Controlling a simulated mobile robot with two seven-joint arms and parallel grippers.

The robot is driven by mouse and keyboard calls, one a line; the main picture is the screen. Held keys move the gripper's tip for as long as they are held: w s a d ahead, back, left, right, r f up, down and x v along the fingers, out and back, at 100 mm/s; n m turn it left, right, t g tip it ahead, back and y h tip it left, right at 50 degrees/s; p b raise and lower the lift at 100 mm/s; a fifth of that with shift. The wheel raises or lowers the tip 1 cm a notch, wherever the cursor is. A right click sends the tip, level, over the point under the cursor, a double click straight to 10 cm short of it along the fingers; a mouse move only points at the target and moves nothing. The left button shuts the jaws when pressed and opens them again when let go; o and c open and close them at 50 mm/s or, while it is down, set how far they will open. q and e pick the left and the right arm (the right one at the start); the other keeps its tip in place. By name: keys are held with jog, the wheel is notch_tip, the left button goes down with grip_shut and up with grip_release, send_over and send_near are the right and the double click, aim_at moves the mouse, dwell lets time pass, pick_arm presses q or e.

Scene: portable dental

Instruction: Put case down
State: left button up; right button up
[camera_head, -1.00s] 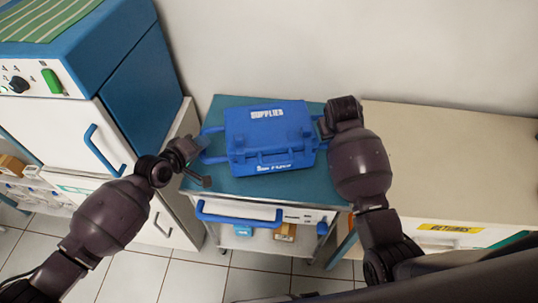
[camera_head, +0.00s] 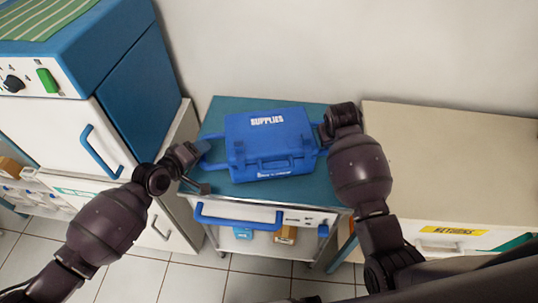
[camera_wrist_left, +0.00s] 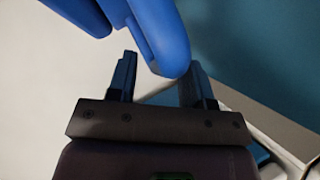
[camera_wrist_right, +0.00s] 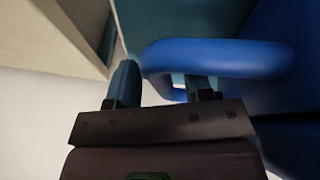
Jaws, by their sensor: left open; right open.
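The blue case (camera_head: 268,143), marked "SUPPLIES", lies closed on the teal top of a small cart (camera_head: 232,190). Its left side handle (camera_head: 212,150) is beside my left gripper (camera_head: 203,167). In the left wrist view the left gripper (camera_wrist_left: 157,85) is open, with the end of the blue handle (camera_wrist_left: 162,40) at and between its fingertips. My right gripper (camera_head: 322,130) is at the case's right side, mostly hidden behind its wrist. In the right wrist view the right gripper (camera_wrist_right: 165,88) is open, with the blue handle loop (camera_wrist_right: 220,57) at its fingertips.
A blue and white cabinet unit (camera_head: 140,85) stands to the left. A cream counter (camera_head: 450,150) with a yellow "RETURNS" label (camera_head: 453,230) is on the right. The cart's front has a blue handle bar (camera_head: 240,222). A wall is behind.

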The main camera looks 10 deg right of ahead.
jog(key=shift+r, duration=0.1)
pick_arm(q)
jog(key=v, duration=1.1)
pick_arm(e)
jog(key=v, duration=1.2)
pick_arm(q)
jog(key=shift+s+a+r, duration=0.1)
jog(key=shift+a, duration=0.05)
pick_arm(e)
jog(key=shift+w, duration=0.2)
